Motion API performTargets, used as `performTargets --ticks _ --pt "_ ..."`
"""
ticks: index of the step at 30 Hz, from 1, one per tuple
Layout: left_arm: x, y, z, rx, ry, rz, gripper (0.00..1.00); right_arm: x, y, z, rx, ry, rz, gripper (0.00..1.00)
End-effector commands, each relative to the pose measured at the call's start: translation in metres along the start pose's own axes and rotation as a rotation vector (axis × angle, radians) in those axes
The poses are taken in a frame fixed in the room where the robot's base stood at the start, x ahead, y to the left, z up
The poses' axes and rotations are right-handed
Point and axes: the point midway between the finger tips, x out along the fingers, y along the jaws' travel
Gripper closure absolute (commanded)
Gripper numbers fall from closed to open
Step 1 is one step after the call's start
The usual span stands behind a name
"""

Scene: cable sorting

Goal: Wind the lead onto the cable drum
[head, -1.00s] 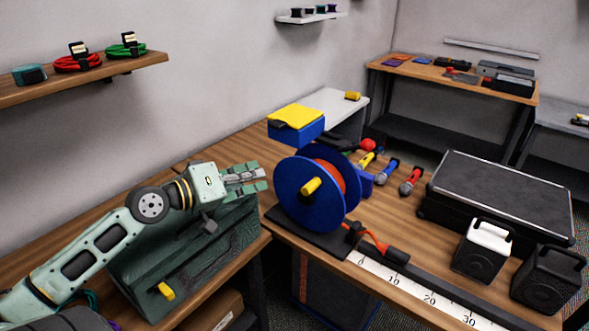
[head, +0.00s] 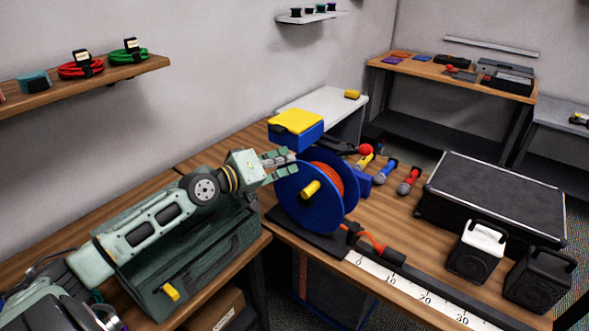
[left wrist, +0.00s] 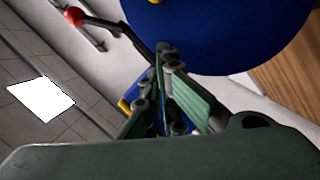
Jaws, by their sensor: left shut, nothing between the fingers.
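The cable drum (head: 301,214) stands on a black base on the bench, with blue flanges, a yellow hub end and orange-red lead (head: 334,177) wound between the flanges. A short orange piece of lead (head: 378,245) shows at the drum's foot beside a black guide. A red crank knob (head: 366,149) shows behind the drum; in the left wrist view the red knob (left wrist: 74,16) sits on a dark arm. My left gripper (head: 283,164) is shut and empty, close to the drum's upper left edge; I cannot tell whether it touches. My right gripper is not in view.
A blue box with a yellow top (head: 297,122) stands behind the drum. A ruler strip (head: 400,290) runs along the bench's front edge. A black case (head: 500,200) and two speaker-like boxes stand right. A green toolbox (head: 190,262) lies under my left arm.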

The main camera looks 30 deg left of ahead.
Motion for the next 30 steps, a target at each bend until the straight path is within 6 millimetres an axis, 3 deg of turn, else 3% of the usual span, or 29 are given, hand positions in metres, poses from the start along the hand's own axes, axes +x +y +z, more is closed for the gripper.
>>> performTargets --ticks 1,3,9,22,30 --pt "0.001 0.004 0.008 -0.007 -0.004 0.000 1.00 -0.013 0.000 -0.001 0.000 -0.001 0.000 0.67" --pt "0.003 0.004 0.019 -0.006 -0.004 0.000 1.00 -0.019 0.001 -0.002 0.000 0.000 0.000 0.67" --pt "0.007 0.001 0.036 -0.002 -0.002 0.000 1.00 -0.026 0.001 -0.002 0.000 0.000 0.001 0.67" --pt "0.008 0.000 0.039 0.001 -0.002 -0.001 1.00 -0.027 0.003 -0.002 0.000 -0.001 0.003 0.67" --pt "0.008 0.002 0.040 0.053 -0.002 -0.014 1.00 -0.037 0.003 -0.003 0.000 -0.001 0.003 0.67"
